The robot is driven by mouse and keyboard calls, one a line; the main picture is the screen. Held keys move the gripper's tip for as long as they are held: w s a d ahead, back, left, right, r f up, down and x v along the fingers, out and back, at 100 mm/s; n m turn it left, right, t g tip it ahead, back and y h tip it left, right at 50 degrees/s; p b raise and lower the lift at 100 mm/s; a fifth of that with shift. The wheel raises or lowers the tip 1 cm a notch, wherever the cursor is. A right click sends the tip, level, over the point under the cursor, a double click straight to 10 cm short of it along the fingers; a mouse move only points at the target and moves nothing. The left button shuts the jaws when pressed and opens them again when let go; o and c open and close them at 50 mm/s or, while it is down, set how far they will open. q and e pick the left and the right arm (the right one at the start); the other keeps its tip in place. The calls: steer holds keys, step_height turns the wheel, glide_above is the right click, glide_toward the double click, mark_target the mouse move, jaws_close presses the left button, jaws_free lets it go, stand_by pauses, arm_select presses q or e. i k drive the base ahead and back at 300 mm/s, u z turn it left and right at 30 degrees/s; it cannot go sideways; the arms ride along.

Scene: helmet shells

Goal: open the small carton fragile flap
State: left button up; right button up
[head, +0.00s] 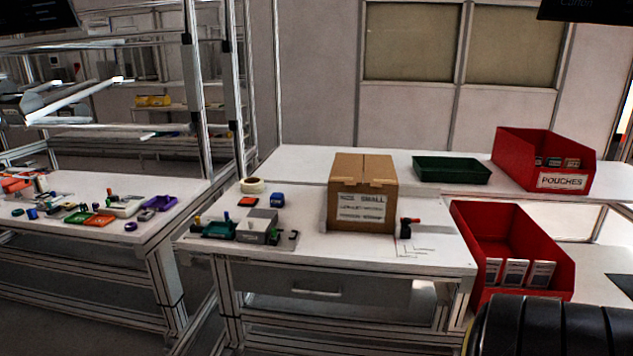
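The small carton (361,193) is a brown cardboard box on the middle white table. A white label marked "SMALL" is on its front, with smaller print that I cannot read. Its top looks shut, with a seam running front to back between two flaps. I cannot tell which flap is the fragile one. Neither of my grippers shows in the head view.
A green tray (452,170) and a red "POUCHES" bin (543,160) stand on the back surface. Another red bin (512,250) is right of the table. A tape roll (252,186) and a grey-green fixture (240,226) lie left of the carton. A red-black tool (406,229) stands right.

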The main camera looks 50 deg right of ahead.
mark_target(347, 168)
steer(key=z, duration=0.6)
steer(key=i, duration=1.05)
steer(key=z, duration=0.9)
